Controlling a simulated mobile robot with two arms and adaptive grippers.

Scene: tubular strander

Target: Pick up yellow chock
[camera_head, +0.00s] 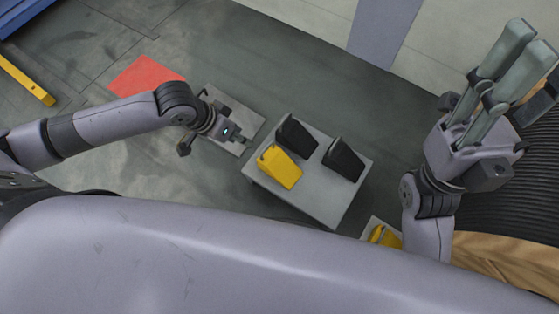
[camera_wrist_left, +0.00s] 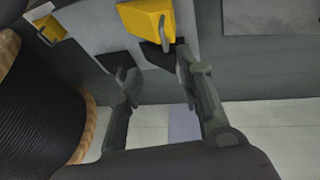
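A yellow chock (camera_head: 279,167) sits on a small grey table (camera_head: 330,207), at its left side. It also shows in the left wrist view (camera_wrist_left: 150,17), at the top, beyond the fingers. Two black chocks stand on the same table, one behind the yellow chock (camera_head: 297,136) and one to its right (camera_head: 343,160). My left gripper (camera_head: 240,135) is to the left of the table, apart from the yellow chock. In the left wrist view its fingers (camera_wrist_left: 157,68) are spread with nothing between them. My right gripper (camera_head: 530,40) is raised at the right, its fingers apart and empty.
Another yellow object (camera_head: 384,236) sits low on a grey surface, partly hidden by my body. A large black cable spool (camera_head: 500,190) stands at the right. A grey plate (camera_head: 240,112) and a red patch (camera_head: 143,76) lie on the floor. A yellow bar (camera_head: 27,81) is far left.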

